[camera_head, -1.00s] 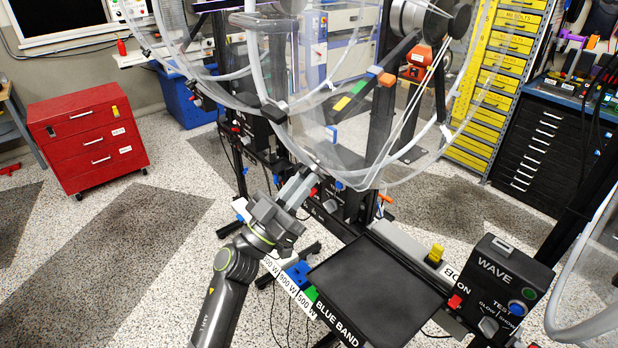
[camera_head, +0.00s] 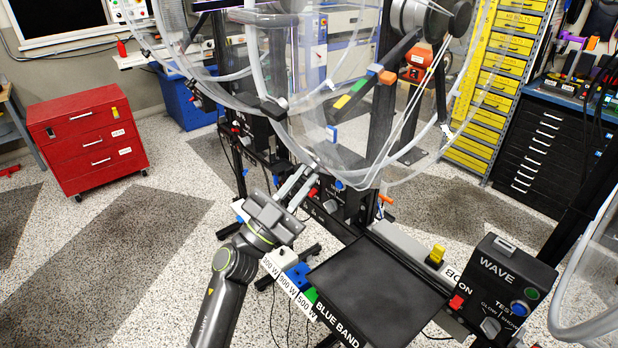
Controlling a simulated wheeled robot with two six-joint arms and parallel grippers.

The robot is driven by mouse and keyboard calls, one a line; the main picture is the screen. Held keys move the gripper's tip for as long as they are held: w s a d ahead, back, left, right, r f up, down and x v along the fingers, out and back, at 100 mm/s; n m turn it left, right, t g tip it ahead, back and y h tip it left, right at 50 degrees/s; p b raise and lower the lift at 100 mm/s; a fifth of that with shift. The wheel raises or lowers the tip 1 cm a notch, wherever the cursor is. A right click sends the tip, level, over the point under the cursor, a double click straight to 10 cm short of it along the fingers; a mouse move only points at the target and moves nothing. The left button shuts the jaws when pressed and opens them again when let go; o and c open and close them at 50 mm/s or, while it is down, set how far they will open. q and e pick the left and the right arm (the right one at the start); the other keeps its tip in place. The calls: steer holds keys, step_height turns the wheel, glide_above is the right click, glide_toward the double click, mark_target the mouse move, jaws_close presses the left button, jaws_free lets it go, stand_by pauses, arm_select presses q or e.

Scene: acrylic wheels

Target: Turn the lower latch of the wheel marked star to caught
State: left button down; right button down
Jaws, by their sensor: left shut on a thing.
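A large clear acrylic wheel (camera_head: 345,120) stands upright at the top middle, on a dark stand. I cannot make out a star mark on it. My left gripper (camera_head: 312,168) reaches up from below to the wheel's lower rim. Its two pale fingers show side by side, with their tips shut on a small part at the rim, which looks like the lower latch. The fingertips mostly hide this latch, so I cannot read its position. My right gripper is not in view.
A black panel box marked WAVE (camera_head: 505,285) stands at the lower right, beside a flat black tray (camera_head: 365,290). A blue block (camera_head: 298,275) is close to my left wrist. A red drawer cabinet (camera_head: 88,145) stands on the left, with open floor between.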

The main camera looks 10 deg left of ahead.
arm_select(q)
steer(key=m, duration=0.3)
steer(key=shift+b, duration=0.3)
steer(key=shift+m+b, duration=0.7)
steer(key=shift+m, duration=1.8)
